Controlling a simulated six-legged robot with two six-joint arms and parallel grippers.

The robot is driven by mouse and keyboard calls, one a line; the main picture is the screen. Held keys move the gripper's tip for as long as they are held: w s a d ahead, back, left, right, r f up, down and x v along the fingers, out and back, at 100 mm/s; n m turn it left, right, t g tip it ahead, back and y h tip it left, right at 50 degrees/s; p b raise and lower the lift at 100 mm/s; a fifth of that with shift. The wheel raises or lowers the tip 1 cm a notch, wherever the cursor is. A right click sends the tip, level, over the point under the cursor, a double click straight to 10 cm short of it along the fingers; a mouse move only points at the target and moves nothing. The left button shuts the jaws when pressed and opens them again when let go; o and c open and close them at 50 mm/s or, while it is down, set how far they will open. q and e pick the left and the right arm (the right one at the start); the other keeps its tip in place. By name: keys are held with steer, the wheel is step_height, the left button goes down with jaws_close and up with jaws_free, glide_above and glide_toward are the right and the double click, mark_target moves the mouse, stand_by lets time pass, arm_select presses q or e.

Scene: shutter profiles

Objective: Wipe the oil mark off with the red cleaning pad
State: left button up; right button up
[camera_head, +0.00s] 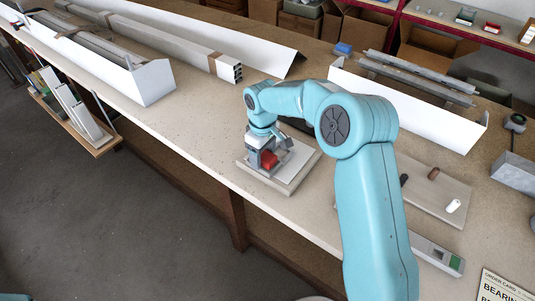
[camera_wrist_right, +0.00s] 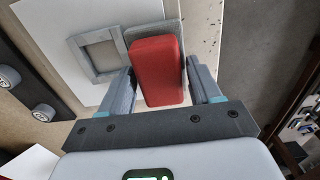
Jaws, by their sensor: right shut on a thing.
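The red cleaning pad (camera_head: 269,160) is between the fingers of my right gripper (camera_head: 266,157), which is shut on it. In the right wrist view the red pad (camera_wrist_right: 158,72) fills the gap between the two fingers, with a grey plate (camera_wrist_right: 142,33) at its far end. The gripper is low over a pale flat slab (camera_head: 289,187) on the bench; I cannot tell whether the pad touches it. A grey square frame (camera_wrist_right: 98,53) lies beside the pad on a white surface. I cannot make out the oil mark. My left gripper is out of view.
White troughs (camera_head: 150,82) and long grey profiles (camera_head: 190,50) lie along the bench to the left. Another white trough (camera_head: 410,105) with profiles stands behind my right arm. A board (camera_head: 432,190) with small rollers lies to the right. The bench's front edge is close to the slab.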

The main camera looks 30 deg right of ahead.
steer(key=shift+w+a+p, duration=0.35)
steer(key=shift+w+p, duration=0.2)
steer(key=shift+w, duration=0.3)
steer(key=shift+w+a+f, duration=0.1)
steer(key=shift+w+a, duration=0.1)
steer(key=shift+w, duration=0.3)
step_height(320, 180, up, 8)
steer(key=p, duration=0.5)
steer(key=shift+w+f+p, duration=0.1)
steer(key=shift+f+p, duration=0.15)
steer(key=shift+p, duration=0.05)
steer(key=shift+r, duration=0.25)
